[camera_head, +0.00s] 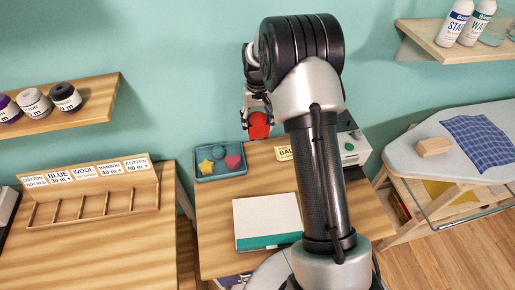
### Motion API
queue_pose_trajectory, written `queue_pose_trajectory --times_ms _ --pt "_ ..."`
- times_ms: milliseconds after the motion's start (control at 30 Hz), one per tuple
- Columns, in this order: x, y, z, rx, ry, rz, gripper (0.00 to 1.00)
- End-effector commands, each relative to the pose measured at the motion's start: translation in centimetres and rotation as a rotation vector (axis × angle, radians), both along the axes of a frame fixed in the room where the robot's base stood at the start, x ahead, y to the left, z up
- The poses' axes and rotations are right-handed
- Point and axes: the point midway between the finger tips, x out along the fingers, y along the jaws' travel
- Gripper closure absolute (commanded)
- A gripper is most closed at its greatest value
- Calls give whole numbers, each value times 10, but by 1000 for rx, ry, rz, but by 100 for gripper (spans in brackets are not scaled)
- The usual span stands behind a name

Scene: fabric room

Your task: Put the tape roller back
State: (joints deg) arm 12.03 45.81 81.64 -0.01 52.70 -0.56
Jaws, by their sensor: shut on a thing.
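My gripper (257,112) hangs at the upper middle, above the back of the wooden desk (215,235). It is shut on a red thing (260,126) with a rounded outline, held between the fingers. The fingers and arm cover part of it, so I cannot tell for sure whether it is the tape roller. No other tape roller is plain to see.
A blue tray (206,177) with small coloured shapes lies left of the gripper. A yellow label (284,153) and a grey device (352,148) stand right. A white and teal book (266,221) lies in front. A labelled rack (92,192) stands left, an ironing board (480,165) right.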

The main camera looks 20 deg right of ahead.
Motion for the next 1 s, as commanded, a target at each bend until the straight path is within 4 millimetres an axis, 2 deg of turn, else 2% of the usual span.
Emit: queue_pose_trajectory --times_ms 33,100,300,533,767,1000 --pt "-1 0 -18 1 3 0 73" --pt "-1 0 -36 1 3 0 73" --pt "0 0 -71 0 1 0 73" --pt "0 0 -86 0 0 0 73" --pt "0 0 -120 0 1 0 73" --pt "0 -1 -120 0 -2 0 73"
